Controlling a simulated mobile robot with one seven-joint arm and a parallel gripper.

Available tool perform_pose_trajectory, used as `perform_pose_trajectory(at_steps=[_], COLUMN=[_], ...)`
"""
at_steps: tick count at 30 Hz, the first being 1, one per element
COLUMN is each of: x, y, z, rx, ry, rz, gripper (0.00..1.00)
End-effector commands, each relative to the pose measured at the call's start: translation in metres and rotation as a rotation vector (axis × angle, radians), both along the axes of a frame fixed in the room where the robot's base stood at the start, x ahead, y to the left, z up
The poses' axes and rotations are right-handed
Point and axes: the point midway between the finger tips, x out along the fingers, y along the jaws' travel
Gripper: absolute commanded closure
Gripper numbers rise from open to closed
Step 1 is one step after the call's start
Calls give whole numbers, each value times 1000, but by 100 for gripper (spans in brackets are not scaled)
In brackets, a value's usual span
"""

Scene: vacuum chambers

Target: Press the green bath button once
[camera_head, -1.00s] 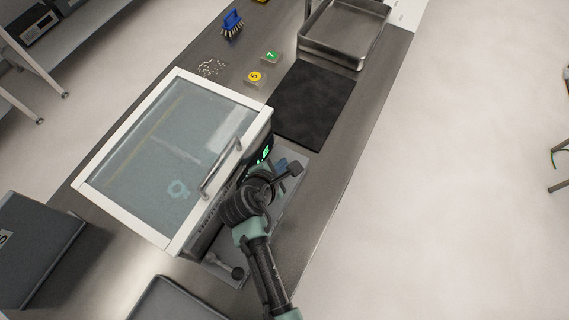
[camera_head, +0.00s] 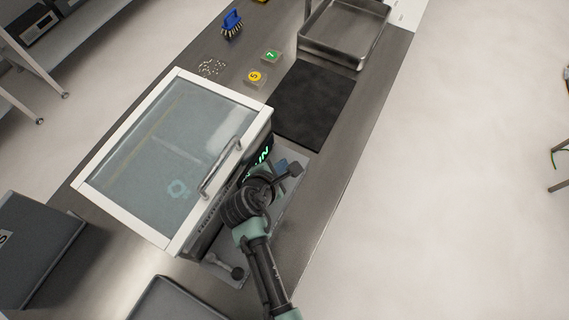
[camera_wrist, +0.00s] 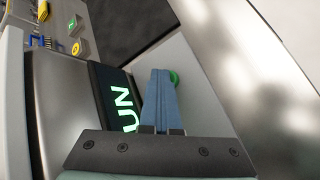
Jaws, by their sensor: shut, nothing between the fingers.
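The bath (camera_head: 128,200) is a box with a white-framed clear lid, closed, with a metal handle (camera_head: 221,167). Its front display (camera_head: 263,156) is lit green; in the wrist view the display (camera_wrist: 124,108) shows letters ending in "UN". The green button (camera_wrist: 175,77) is beside the display, partly hidden behind my fingertips. My gripper (camera_wrist: 161,74) is shut and empty, its blue fingers over the button's near side. I cannot tell whether they touch it. In the head view my gripper (camera_head: 281,166) is in front of the bath and the button is hidden.
A black mat (camera_head: 312,105) and a metal tray (camera_head: 343,35) lie further along the steel bench. Small blocks marked 5 (camera_head: 254,77) and 7 (camera_head: 270,56) and a blue brush (camera_head: 232,24) are behind. A grey box (camera_head: 38,250) stands at the left.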

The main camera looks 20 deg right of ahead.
Motion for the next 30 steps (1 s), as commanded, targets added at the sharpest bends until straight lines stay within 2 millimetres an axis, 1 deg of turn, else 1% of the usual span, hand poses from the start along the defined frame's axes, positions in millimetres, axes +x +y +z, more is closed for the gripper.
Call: perform_pose_trajectory(at_steps=[6, 9, 21, 23, 30], x=[-1, 0, 0, 0, 0], y=[1, 0, 0, 0, 0], z=[14, 17, 19, 22, 46], rx=[1, 1, 0, 0, 0], ry=[2, 1, 0, 0, 1], rz=[0, 1, 0, 0, 1], gripper=[100, 100, 100, 100, 100])
